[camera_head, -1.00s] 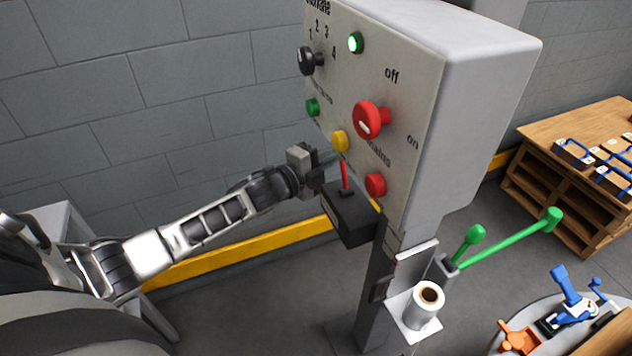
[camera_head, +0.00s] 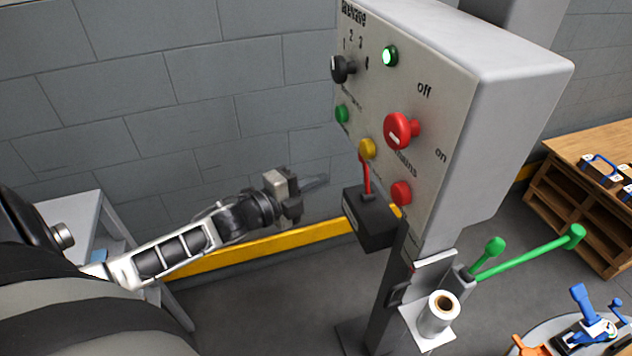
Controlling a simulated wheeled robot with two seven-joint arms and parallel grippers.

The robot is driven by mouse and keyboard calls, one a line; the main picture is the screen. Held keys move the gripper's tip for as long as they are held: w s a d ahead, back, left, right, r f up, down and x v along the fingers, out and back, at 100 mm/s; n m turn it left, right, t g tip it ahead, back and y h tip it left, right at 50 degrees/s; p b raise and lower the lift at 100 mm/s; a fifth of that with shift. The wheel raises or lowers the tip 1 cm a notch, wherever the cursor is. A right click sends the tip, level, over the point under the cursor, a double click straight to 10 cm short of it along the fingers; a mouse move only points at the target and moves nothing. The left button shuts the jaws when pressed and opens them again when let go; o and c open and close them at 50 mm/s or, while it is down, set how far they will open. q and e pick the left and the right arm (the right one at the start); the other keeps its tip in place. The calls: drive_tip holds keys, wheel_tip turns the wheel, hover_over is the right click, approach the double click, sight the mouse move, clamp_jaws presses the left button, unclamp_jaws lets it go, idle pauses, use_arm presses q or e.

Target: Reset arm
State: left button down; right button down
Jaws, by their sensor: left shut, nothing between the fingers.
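My left gripper (camera_head: 314,184) is shut and empty, in front of the grey block wall. It is to the left of the control panel (camera_head: 450,150), apart from it. The panel carries a black selector knob (camera_head: 341,68), a lit green lamp (camera_head: 390,56), a big red on/off knob (camera_head: 401,130), and small green, yellow and red buttons. Below it, a black box (camera_head: 371,217) has a red lever (camera_head: 366,173) standing roughly upright. My right gripper is not in view.
Two green-handled levers (camera_head: 530,252) and a white cup-like roll on a small shelf (camera_head: 428,322) are right of the post. A wooden bench (camera_head: 575,205) stands far right. A grey table (camera_head: 75,215) is at left. A yellow floor rail (camera_head: 260,245) runs along the wall.

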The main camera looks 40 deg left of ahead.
use_arm(q)
drive_tip(key=s+d+f+n+g+y, duration=0.1)
drive_tip(key=s+d+f+n+g, duration=0.2)
drive_tip(key=s+d+f+n, duration=0.3)
drive_tip(key=s+d+f+n+g+y, duration=0.1)
drive_tip(key=s+d+f+n+g, duration=0.2)
drive_tip(key=s+d+f+n, duration=0.4)
drive_tip(key=s+d+n, duration=0.2)
drive_tip(key=s+n, duration=0.2)
drive_tip(key=shift+s+d+y, duration=0.3)
drive_tip(key=shift+s, duration=0.1)
idle(1.1)
